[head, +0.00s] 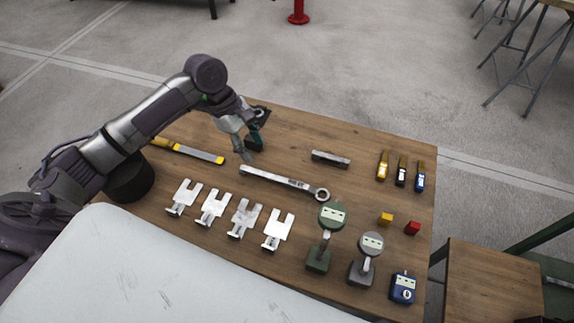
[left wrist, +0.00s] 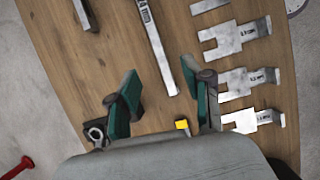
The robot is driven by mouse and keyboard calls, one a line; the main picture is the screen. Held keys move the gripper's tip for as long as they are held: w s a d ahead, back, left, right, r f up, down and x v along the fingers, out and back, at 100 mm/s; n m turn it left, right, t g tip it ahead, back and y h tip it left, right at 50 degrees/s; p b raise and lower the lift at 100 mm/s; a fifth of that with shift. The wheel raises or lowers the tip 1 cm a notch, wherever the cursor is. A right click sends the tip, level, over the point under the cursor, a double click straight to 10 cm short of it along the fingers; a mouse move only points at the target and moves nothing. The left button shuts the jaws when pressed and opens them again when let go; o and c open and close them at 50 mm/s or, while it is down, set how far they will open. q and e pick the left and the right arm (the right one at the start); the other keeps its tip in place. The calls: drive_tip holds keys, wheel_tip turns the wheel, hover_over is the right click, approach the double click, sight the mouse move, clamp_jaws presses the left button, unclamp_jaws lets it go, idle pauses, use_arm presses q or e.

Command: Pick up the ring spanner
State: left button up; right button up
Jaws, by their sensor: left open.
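The ring spanner (head: 280,181) is a long grey metal bar with a ring at its right end. It lies flat on the wooden table. My left gripper (head: 249,151) is open and empty, above the table near the spanner's plain left end. In the left wrist view the spanner's shaft (left wrist: 156,42) runs down toward the space between the spread teal fingers of the gripper (left wrist: 159,68). The ring end is out of that view. The fingers appear apart from the spanner. My right gripper is not in view.
Several slotted metal shims (head: 214,206) lie in front of the spanner. A yellow-handled flat tool (head: 189,151) lies to the left, and a small grey bar (head: 331,158) behind. Gauges (head: 332,216) stand front right. Bare wood surrounds the spanner's back side.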

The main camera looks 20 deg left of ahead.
use_arm(q)
drive_tip(key=b, duration=0.1)
hover_over(274, 176)
drive_tip(key=a, duration=0.3)
drive_tip(key=shift+n, duration=0.4)
drive_tip(key=f, duration=0.6)
drive_tip(key=shift+s+d, duration=0.15)
drive_tip(key=shift+s, duration=0.1)
drive_tip(key=shift+d+f, duration=0.1)
drive_tip(key=shift+f, duration=0.2)
drive_tip(key=shift+d+f, duration=0.15)
drive_tip(key=shift+f, duration=0.15)
drive_tip(key=x, duration=0.4)
drive_tip(key=shift+w+d+f+b, duration=0.1)
drive_tip(key=shift+d+f+b, duration=0.1)
drive_tip(key=shift+f+b, duration=0.2)
drive_tip(key=shift+r, duration=0.1)
clamp_jaws()
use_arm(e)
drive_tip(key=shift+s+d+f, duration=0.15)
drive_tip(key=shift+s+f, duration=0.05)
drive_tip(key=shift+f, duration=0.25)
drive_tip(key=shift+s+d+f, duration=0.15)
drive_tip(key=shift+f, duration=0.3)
